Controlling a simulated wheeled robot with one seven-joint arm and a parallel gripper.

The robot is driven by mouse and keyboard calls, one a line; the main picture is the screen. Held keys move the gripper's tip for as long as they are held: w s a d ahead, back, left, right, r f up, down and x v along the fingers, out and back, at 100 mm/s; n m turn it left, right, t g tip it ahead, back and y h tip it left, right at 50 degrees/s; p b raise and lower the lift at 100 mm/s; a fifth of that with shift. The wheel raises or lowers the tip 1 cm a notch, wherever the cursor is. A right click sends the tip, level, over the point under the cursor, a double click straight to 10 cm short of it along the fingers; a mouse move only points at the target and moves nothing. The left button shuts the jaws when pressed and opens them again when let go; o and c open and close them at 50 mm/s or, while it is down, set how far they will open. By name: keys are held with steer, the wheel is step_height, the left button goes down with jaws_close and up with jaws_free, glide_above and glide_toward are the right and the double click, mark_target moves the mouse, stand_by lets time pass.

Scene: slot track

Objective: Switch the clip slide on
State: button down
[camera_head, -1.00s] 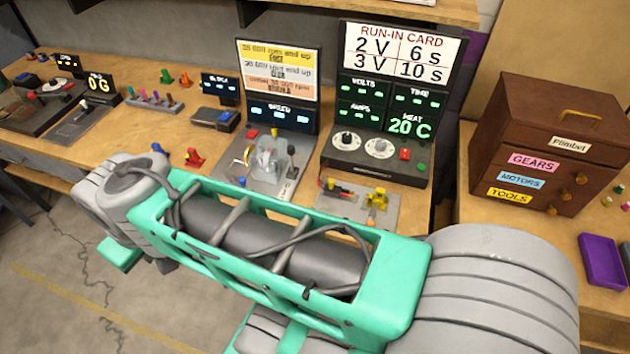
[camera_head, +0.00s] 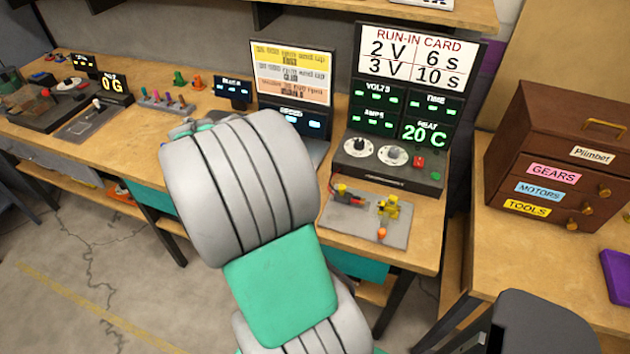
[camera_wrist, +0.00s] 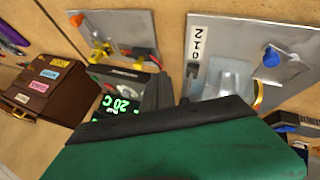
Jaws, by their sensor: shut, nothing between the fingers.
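A grey metal plate (camera_head: 365,218) lies on the bench in front of the run-in panel. A small red-and-yellow clip-like piece with a dark end (camera_head: 346,195) sits at its back left, and a yellow clamp (camera_head: 388,208) stands to its right. I take the clip-like piece for the clip slide; its setting is too small to read. The plate also shows in the wrist view (camera_wrist: 128,22), with the clip-like piece at its edge (camera_wrist: 144,53). My gripper (camera_wrist: 158,90) is shut and empty, apart from this plate in the picture. In the head view my arm hides it.
A second plate (camera_wrist: 225,28), marked 2 1 0, has a black lever and a clear cover, close to my gripper in the wrist view. The run-in panel (camera_head: 395,180) stands behind the clip plate. A brown drawer cabinet (camera_head: 550,145) stands at right.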

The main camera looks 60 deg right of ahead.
steer(key=p, duration=0.1)
glide_toward(338, 191)
steer(key=w+f, duration=0.2)
steer(key=f, duration=0.1)
steer(key=shift+w+d+f, duration=0.15)
steer(key=shift+d, duration=0.05)
steer(key=s, duration=0.1)
steer(key=s+d+p, duration=0.1)
steer(key=s, duration=0.1)
steer(key=shift+s+d, duration=0.1)
steer(key=shift+d, duration=0.25)
steer(key=shift+s+d, duration=0.1)
